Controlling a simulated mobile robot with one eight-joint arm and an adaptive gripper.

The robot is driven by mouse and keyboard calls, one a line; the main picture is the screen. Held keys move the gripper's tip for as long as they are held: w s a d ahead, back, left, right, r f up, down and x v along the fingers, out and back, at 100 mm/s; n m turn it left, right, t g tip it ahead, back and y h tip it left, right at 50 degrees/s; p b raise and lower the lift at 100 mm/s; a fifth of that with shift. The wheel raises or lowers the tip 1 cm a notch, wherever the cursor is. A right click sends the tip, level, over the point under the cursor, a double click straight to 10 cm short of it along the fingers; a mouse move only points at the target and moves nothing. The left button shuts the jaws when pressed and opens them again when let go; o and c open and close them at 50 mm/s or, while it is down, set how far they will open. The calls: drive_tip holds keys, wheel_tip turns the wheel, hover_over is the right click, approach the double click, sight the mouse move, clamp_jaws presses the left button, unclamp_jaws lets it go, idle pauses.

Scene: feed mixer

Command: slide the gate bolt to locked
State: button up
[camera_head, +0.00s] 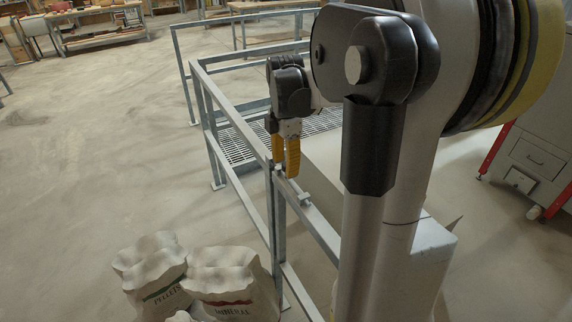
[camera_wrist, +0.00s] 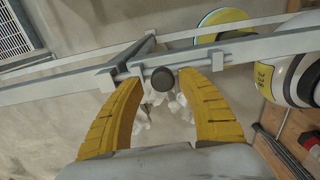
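The gate bolt shows in the wrist view as a dark round knob (camera_wrist: 163,79) at a pale metal rail, close to the corner where two rails meet. My gripper (camera_wrist: 163,90) is open, with one curved yellow finger on each side of the knob and visible gaps between. I cannot tell how deep the fingers reach around it. In the head view my gripper (camera_head: 285,172) points down at the top rail of the grey metal gate (camera_head: 320,228), beside a post. The knob is hidden there behind the fingers. A small bracket (camera_head: 304,199) sits on the rail to their right.
Feed sacks (camera_head: 235,283) stand on the floor below and left of the rail. A metal grating (camera_head: 236,147) lies behind the railing. My own arm covers the right middle of the head view. The concrete floor at left is clear.

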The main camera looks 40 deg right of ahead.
sight(285, 164)
drive_tip(key=shift+w, duration=0.1)
drive_tip(key=shift+r, duration=0.1)
wheel_tip(285, 164, up, 12)
idle(0.5)
drive_tip(key=shift+a, duration=0.1)
idle(0.3)
drive_tip(key=s+a+f+m+t+b, duration=0.1)
drive_tip(key=a+f+m, duration=0.3)
drive_tip(key=a, duration=0.4)
drive_tip(key=s+a+f+m+t+b, duration=0.1)
drive_tip(key=s+a+f+m+t, duration=0.2)
drive_tip(key=a+m, duration=0.3)
drive_tip(key=s+a+f+m+t, duration=0.3)
drive_tip(key=s+a+f+m, duration=0.1)
drive_tip(key=a, duration=0.7)
drive_tip(key=shift+f+m+b, duration=0.3)
drive_tip(key=shift+m+b, duration=0.1)
